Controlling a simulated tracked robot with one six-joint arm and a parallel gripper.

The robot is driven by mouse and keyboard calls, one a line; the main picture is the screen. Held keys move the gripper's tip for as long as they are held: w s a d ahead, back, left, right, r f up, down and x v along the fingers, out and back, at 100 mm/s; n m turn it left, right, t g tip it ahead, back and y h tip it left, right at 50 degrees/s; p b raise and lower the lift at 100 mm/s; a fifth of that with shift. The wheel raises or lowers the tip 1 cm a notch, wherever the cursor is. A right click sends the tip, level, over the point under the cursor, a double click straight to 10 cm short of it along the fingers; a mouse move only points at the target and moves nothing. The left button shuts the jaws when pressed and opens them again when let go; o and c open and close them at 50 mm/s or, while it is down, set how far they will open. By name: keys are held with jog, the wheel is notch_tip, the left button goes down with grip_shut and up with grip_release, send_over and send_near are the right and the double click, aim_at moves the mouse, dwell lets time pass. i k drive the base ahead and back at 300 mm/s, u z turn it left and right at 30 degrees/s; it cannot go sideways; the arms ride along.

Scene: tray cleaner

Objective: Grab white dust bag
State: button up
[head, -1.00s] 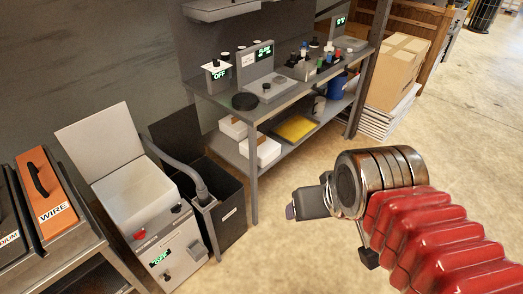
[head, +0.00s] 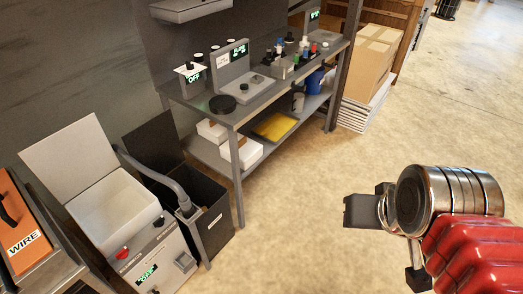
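No white dust bag can be made out for certain. A grey machine (head: 155,262) with its lid (head: 72,158) raised stands at the left. Its open top shows a white, basin-like inside (head: 115,215); I cannot tell whether this is a bag or a liner. A grey hose runs from it toward a dark open bin (head: 212,222) beside it, whose inside is in shadow. My gripper (head: 360,211) is at the right, over open floor and apart from everything. Its fingers are seen as one dark block, so its opening is unclear.
A workbench (head: 215,122) behind holds small devices and bottles. Its lower shelf carries white boxes (head: 240,152) and a yellow item (head: 273,126). A cardboard box (head: 368,65) sits on a stack at the back. An orange WIRE case (head: 22,235) is far left. The floor at centre and right is clear.

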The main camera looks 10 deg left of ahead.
aim_at(250, 151)
jog(key=z, duration=0.3)
jog(key=i, duration=3.7)
jog(key=z, duration=0.85)
